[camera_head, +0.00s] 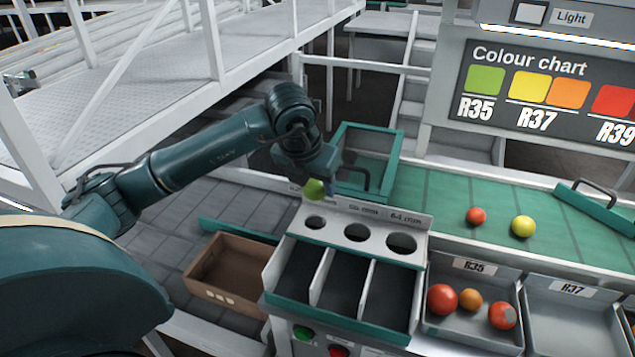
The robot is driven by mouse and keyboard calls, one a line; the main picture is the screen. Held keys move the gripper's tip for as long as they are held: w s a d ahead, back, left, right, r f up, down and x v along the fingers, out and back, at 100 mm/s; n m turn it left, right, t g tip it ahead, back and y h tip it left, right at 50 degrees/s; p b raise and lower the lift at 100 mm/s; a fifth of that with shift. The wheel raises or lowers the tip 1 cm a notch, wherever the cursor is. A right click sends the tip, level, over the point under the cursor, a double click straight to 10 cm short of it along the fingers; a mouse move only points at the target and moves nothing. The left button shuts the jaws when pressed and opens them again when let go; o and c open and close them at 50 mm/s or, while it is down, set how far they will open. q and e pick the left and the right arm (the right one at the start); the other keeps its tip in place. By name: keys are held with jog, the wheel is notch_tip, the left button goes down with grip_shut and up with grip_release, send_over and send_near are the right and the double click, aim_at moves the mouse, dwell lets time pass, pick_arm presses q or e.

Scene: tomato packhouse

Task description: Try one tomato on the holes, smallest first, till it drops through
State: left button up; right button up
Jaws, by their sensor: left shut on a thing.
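My left gripper (330,184) is shut on a green tomato (315,189). It holds the tomato just above and behind the leftmost, smallest hole (315,222) of the sizing plate. The gripper hides part of the tomato, and I cannot tell whether the tomato touches the plate. The middle hole (357,232) and the largest hole (401,243) are empty. The plate (335,238) stands over a three-lane bin (340,311) whose dark lanes look empty. My right gripper is out of view.
A teal open crate (401,150) stands behind the plate. A green belt (450,200) carries a red tomato (476,216) and a yellow one (523,226). The R35 tray (475,338) holds three tomatoes; the R37 tray (570,318) looks empty. A brown box (207,274) sits left.

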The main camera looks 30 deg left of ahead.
pick_arm(q)
jog(key=shift+s+f+b, duration=0.15)
jog(key=shift+f+b, duration=0.25)
jog(key=shift+f, duration=0.15)
jog(key=shift+f+b, duration=0.9)
jog(key=shift+f, duration=0.7)
notch_tip(320, 180, down, 2)
jog(key=shift+b, duration=0.95)
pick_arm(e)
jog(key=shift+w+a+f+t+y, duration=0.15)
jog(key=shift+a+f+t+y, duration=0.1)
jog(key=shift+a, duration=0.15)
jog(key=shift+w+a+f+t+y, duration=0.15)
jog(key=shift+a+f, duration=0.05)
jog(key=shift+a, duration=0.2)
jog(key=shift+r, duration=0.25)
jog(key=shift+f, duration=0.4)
pick_arm(q)
jog(key=o, duration=0.8)
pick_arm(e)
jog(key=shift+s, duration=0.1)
